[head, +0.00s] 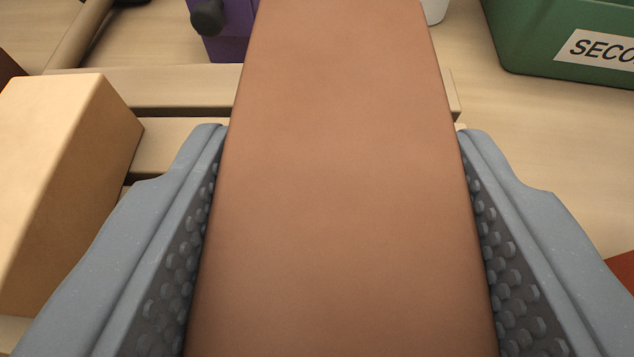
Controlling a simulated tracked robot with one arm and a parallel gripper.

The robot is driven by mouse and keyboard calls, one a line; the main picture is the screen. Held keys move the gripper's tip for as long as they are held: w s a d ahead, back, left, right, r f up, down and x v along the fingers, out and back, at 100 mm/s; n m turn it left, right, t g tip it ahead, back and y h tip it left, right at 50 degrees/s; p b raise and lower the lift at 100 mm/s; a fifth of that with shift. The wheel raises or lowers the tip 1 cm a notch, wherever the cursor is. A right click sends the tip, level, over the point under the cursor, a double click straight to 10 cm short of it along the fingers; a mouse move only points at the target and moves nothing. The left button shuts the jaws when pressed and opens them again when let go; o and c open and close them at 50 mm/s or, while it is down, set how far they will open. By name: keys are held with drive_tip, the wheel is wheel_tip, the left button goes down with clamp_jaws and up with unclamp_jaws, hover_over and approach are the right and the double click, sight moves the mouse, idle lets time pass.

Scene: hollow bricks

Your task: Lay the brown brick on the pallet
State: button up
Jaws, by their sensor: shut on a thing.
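The brown brick (335,180) fills the middle of the head view, lengthwise away from me. My gripper (342,130) is shut on it, with one grey padded finger against each long side. The wooden pallet (170,88) shows behind and to the left of the brick, as pale slats with gaps between them. The brick covers part of the pallet's right end. I cannot tell whether the brick's underside touches the pallet or is above it.
A tan brick (60,170) is at the left, over the pallet's slats, close to my left finger. A purple object (232,30) with a dark knob stands behind. A green bin (560,35) labelled "SECO..." is at the back right. A reddish thing (624,268) shows at the right edge.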

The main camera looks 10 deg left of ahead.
wheel_tip(320, 180, down, 4)
drive_tip(key=shift+w+r+b, duration=0.15)
drive_tip(key=shift+b, duration=0.15)
drive_tip(key=shift+r, duration=0.1)
drive_tip(key=o, duration=1.3)
drive_tip(key=shift+o, duration=0.2)
drive_tip(key=v, duration=1.2)
drive_tip(key=shift+p, duration=0.4)
drive_tip(key=shift+a, duration=0.1)
